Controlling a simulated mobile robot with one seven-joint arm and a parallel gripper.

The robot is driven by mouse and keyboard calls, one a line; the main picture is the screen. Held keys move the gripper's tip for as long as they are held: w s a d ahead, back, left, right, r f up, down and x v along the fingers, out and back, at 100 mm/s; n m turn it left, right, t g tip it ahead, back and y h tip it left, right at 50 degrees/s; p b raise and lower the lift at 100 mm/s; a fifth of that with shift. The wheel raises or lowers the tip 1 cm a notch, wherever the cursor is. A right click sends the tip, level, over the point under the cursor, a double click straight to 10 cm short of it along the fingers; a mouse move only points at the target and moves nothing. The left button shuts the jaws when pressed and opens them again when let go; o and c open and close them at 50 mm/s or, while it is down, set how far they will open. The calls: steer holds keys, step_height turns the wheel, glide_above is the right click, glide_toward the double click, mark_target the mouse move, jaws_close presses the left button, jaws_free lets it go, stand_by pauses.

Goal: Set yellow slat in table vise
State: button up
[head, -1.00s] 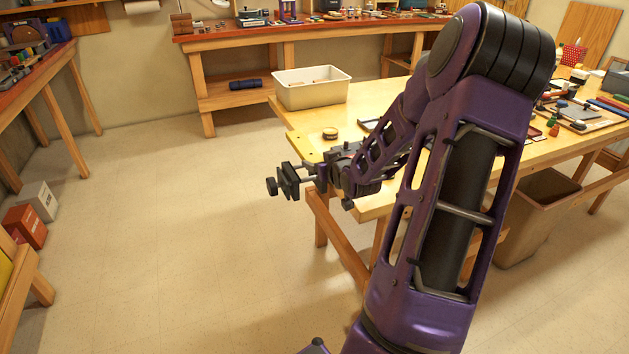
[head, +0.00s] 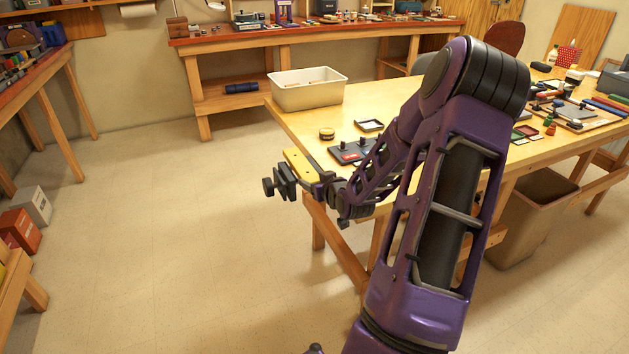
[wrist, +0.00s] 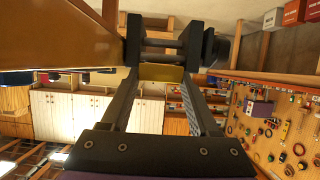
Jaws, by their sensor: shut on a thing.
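The yellow slat (head: 302,166) is held at the table's left edge, right beside the vise in the head view. My gripper (head: 322,180) is shut on it. In the wrist view the slat (wrist: 162,73) shows as a short yellow strip between the two fingertips (wrist: 160,78). The table vise (head: 286,182) sticks out from the left edge of the table, with its dark outer jaw and knob showing. Its rods and jaw (wrist: 166,32) lie just beyond the slat in the wrist view.

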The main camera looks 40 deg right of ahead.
steer(key=shift+f, duration=0.2)
steer(key=o, duration=1.4)
steer(key=shift+o, duration=0.2)
steer(key=shift+r, duration=0.1)
steer(key=shift+r, duration=0.35)
steer(key=p+v, duration=0.2)
steer(key=v, duration=1)
steer(key=shift+p, duration=0.35)
steer(key=shift+a+r, duration=0.1)
